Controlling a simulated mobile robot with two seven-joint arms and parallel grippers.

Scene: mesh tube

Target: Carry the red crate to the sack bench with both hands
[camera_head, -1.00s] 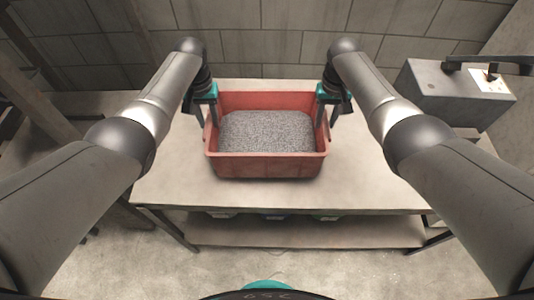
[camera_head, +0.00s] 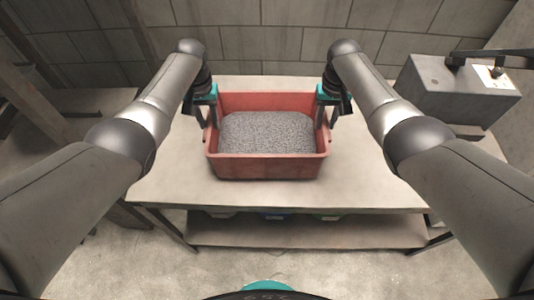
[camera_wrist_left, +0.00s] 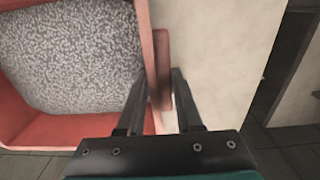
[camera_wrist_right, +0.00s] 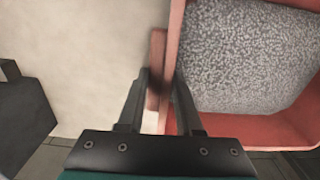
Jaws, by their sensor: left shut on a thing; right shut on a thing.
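The red crate (camera_head: 268,166) is over the pale bench top (camera_head: 170,180) in the head view, upright and holding grey speckled granules (camera_head: 267,132). I cannot tell whether its base touches the bench. My left gripper (camera_head: 208,122) is shut on the crate's left side wall; in the left wrist view its fingers (camera_wrist_left: 157,92) straddle the red rim (camera_wrist_left: 161,70). My right gripper (camera_head: 328,122) is shut on the right side wall; in the right wrist view its fingers (camera_wrist_right: 160,92) straddle the rim (camera_wrist_right: 157,65). The crate's underside is hidden.
A grey box-shaped machine (camera_head: 455,92) stands at the right beside the bench. A block wall (camera_head: 270,45) is behind. A lower shelf (camera_head: 300,234) under the bench holds several small bins. Bare bench top lies in front of and beside the crate.

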